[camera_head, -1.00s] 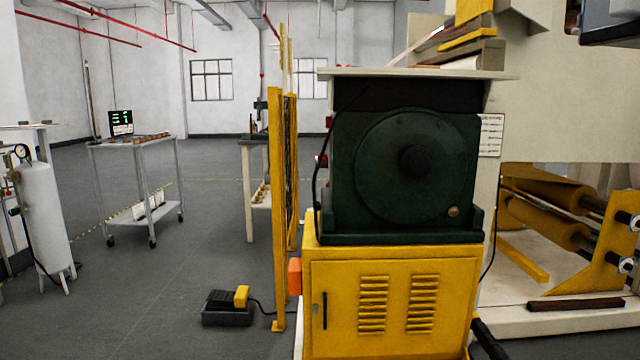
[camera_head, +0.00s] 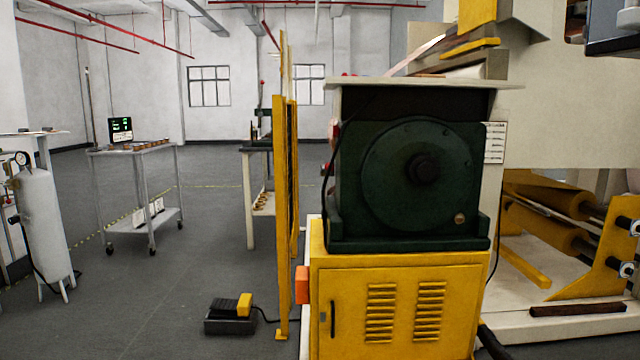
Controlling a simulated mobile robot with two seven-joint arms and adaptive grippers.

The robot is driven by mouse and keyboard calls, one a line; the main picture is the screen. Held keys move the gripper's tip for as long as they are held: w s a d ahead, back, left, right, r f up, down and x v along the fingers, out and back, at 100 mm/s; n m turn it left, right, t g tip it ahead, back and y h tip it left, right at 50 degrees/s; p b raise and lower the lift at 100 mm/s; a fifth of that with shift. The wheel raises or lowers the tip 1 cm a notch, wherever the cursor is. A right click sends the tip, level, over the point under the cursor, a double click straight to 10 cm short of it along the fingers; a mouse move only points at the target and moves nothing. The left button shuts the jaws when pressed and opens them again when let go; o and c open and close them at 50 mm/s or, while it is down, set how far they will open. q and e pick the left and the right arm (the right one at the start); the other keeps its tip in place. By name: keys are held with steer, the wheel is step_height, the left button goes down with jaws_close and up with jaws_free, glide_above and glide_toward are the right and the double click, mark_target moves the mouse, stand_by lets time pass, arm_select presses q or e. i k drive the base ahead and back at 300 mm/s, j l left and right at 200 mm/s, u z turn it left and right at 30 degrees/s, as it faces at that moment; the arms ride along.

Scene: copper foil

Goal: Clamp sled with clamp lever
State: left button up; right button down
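I cannot make out a sled or a clamp lever in the head view. The nearest machine is a dark green housing (camera_head: 375,215) with a large round cover, on a yellow cabinet (camera_head: 345,290). A pale top plate (camera_head: 420,82) lies over the housing. A small reddish part (camera_head: 335,130) shows at the housing's left edge, too small to identify. The far side of the machine is hidden. Neither of my grippers is in view.
A yellow guard frame (camera_head: 280,210) stands left of the machine, with a foot pedal (camera_head: 230,312) on the floor beside it. A grey cart (camera_head: 135,150) and white tank (camera_head: 45,225) stand left. Yellow rollers (camera_head: 550,225) are at the right. Floor at left centre is clear.

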mark_target(328, 169)
steer(key=j+z, duration=0.1)
steer(key=j, duration=1)
steer(key=i+j, duration=0.1)
steer(key=j, duration=0.25)
steer(key=i+j+z, duration=0.15)
steer(key=j, duration=0.6)
steer(key=i+j+z, duration=0.15)
steer(key=i+j, duration=0.25)
steer(key=i+j+z, duration=0.2)
steer(key=i+j, duration=0.2)
steer(key=j, duration=0.15)
steer(key=i+j, duration=0.15)
steer(key=i, duration=0.25)
steer(key=i+j+z, duration=0.1)
steer(key=i, duration=0.25)
steer(key=i+j, duration=0.25)
steer(key=i+z, duration=0.05)
steer(key=i, duration=0.1)
